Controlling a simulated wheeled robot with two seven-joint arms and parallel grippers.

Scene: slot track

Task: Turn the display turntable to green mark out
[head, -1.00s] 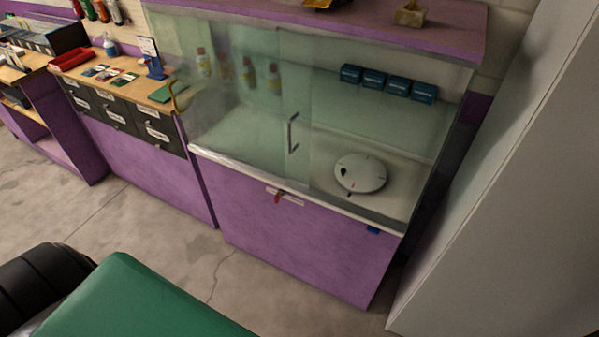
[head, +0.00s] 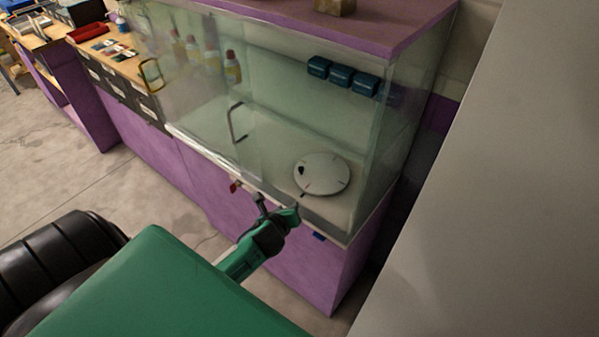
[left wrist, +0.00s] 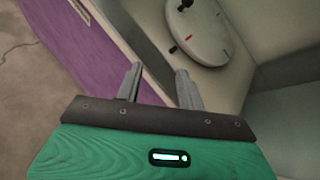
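The display turntable (head: 322,175) is a pale round disc with a dark knob at its left edge, on the floor of a glass case. In the left wrist view the turntable (left wrist: 205,32) shows at the top, with a red mark and a black knob; I cannot make out a green mark. A small dark pointer (head: 303,194) sits beside its near edge. My left gripper (head: 276,204) is at the case's front edge, short of the turntable and apart from it. In the wrist view its fingers (left wrist: 160,84) are spread and empty. My right gripper is out of view.
A glass door with a dark handle (head: 235,122) covers the case's left part; its right front looks open. Blue boxes (head: 340,76) and several bottles (head: 212,62) stand inside. A red-tagged key (head: 236,186) is at the front rail. A large grey panel (head: 450,220) fills the right.

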